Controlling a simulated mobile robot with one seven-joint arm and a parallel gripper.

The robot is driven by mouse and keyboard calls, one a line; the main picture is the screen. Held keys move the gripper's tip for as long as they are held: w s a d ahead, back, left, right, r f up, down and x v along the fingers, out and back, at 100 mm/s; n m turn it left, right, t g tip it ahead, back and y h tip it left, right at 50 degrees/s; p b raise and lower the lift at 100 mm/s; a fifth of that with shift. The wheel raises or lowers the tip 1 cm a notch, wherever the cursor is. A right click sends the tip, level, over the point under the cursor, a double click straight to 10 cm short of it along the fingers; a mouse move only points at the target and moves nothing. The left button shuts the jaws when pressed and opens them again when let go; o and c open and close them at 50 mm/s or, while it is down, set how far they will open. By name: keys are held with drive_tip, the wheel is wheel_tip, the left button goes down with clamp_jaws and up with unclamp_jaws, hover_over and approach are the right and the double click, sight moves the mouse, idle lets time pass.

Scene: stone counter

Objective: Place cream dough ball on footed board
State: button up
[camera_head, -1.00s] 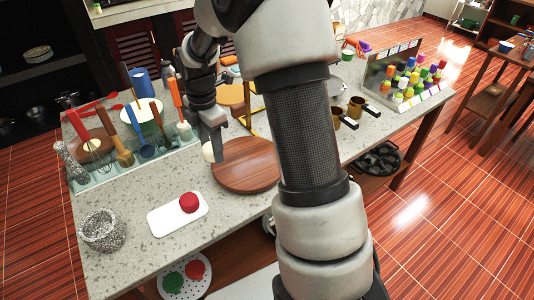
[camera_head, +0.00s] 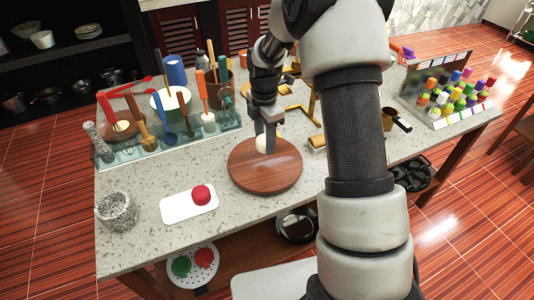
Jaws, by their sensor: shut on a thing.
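The cream dough ball (camera_head: 261,144) shows between the fingers of my gripper (camera_head: 266,141), which is shut on it. My gripper points down over the back part of the round brown wooden board (camera_head: 265,176). I cannot tell whether the ball touches the board or hangs just above it. The board's feet are not visible from this angle. Part of the ball is hidden by a finger.
A red ball (camera_head: 201,194) sits on a white rectangular board (camera_head: 176,207) at front left. A stone mortar (camera_head: 117,210) stands at the left edge. A glass rack (camera_head: 165,145) of utensils is at back left. A bottle rack (camera_head: 446,95) stands at right.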

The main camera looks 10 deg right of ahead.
drive_tip(key=shift+f, duration=2.7)
drive_tip(key=shift+f, duration=0.2)
drive_tip(key=o, duration=1.1)
drive_tip(key=shift+r, duration=0.15)
